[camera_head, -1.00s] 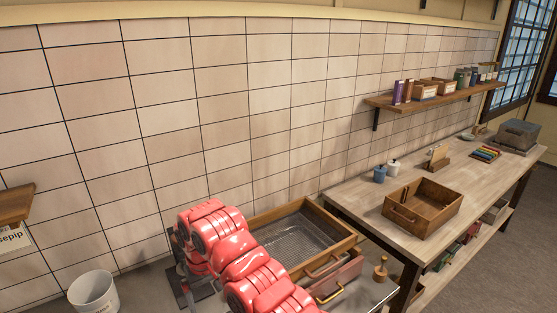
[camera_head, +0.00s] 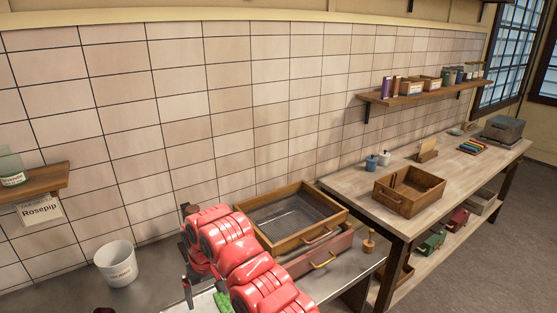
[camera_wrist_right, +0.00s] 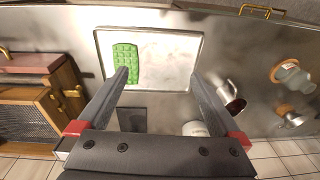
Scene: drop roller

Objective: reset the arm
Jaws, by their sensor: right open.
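My red right arm (camera_head: 245,255) reaches up from the bottom of the head view over the metal counter. Its gripper is mostly hidden behind the arm there. In the right wrist view my right gripper (camera_wrist_right: 160,82) is open, with its two fingers wide apart and nothing between them. Beyond the fingers lies a pale tray (camera_wrist_right: 165,55) with a green segmented block (camera_wrist_right: 126,60) on its left part. In the head view a bit of the green block (camera_head: 222,301) shows beside the arm. My left gripper is not in view.
A wooden drawer box with a mesh bottom (camera_head: 325,232) stands right of my arm. A white cup (camera_head: 117,264) stands at left, below a small shelf (camera_head: 40,182). The wrist view shows a metal jug (camera_wrist_right: 228,92). A wooden table (camera_head: 355,195) holds a crate (camera_head: 408,205).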

